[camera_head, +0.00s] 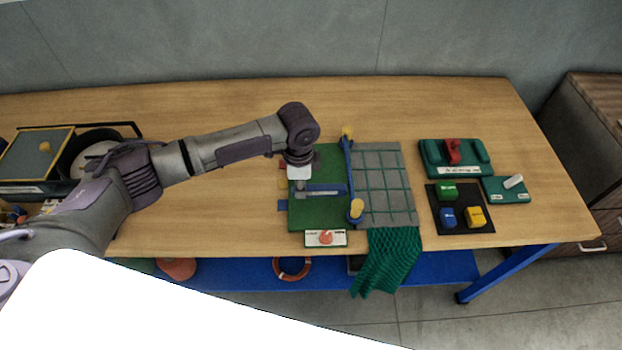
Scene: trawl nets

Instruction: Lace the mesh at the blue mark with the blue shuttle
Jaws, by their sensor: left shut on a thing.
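The blue shuttle appears to be the blue block (448,217) in the black tray (461,229) on the right, with a green block (447,192) and a yellow block (476,216). A grey mesh panel (384,163) lies mid-table beside a green board (325,216). A blue tab (283,206) shows at the board's left edge; I cannot tell if it is the blue mark. My left gripper (299,182) is over the board's left part, shut on what seems a small grey handle at the end of a bar (325,189). The fingertips are small and partly hidden. My right gripper is out of view.
A blue bar (347,170) with yellow knobs stands between board and mesh. Green netting (390,258) hangs over the front edge. A teal holder (480,161) with a red piece (452,151) and a small teal plate (507,196) lie right. The back of the table is clear.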

